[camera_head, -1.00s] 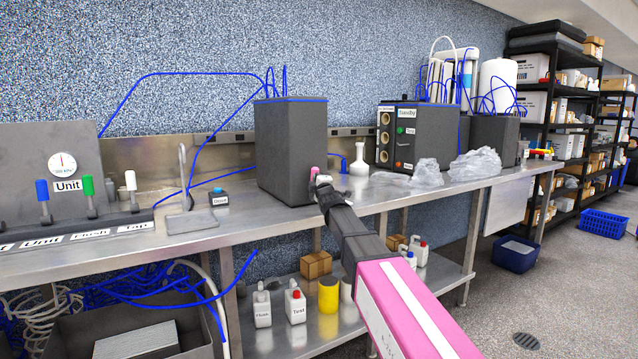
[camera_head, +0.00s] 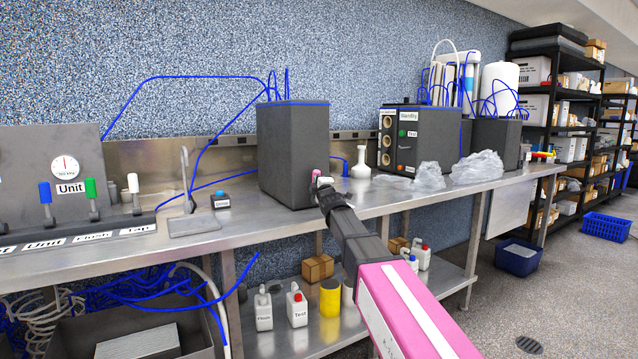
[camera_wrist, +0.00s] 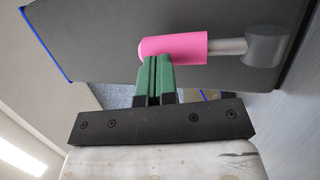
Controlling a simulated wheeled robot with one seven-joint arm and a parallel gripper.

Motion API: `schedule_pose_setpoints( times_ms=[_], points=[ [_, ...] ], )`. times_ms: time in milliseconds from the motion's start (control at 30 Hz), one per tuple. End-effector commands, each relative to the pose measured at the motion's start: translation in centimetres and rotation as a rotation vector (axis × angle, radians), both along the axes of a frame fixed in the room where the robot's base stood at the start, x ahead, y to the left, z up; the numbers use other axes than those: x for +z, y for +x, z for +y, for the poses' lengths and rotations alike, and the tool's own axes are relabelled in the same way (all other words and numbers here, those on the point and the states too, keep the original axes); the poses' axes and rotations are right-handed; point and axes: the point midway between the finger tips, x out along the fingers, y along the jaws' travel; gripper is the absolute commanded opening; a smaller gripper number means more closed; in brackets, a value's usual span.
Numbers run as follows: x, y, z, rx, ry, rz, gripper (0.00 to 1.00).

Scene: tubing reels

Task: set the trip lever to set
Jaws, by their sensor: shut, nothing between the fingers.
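The trip lever has a pink grip (camera_wrist: 173,48) on a metal rod that runs into a grey round hub (camera_wrist: 263,45). It is mounted on the side of a dark grey box (camera_wrist: 110,25). In the head view the pink grip (camera_head: 316,174) shows small at the box's lower right face (camera_head: 293,150), partly hidden by my gripper (camera_head: 322,184). In the wrist view my gripper's green fingers (camera_wrist: 155,65) are shut with nothing between them. Their tips are at the outer end of the pink grip and seem to touch it. No set marking is legible.
The box stands on a steel bench (camera_head: 395,192). A white flask (camera_head: 360,165), a second box labelled Standby (camera_head: 430,140) and clear plastic bags (camera_head: 478,167) are to the right. A panel with coloured levers (camera_head: 70,190) is at left. Bottles (camera_head: 297,305) stand on the lower shelf.

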Motion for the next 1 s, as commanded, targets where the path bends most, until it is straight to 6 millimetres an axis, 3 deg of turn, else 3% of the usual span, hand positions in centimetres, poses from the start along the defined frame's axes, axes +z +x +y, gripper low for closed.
schedule_pose_setpoints(
  times_ms=[400,600,1000],
  points=[
    [-0.7,-8.2,-3.2,-0.004,0.000,0.004,0.00],
    [-0.9,-11.2,-4.2,-0.003,0.000,0.006,0.00],
    [-1.0,-12.6,-4.7,-0.004,-0.001,0.005,0.00]
  ],
)
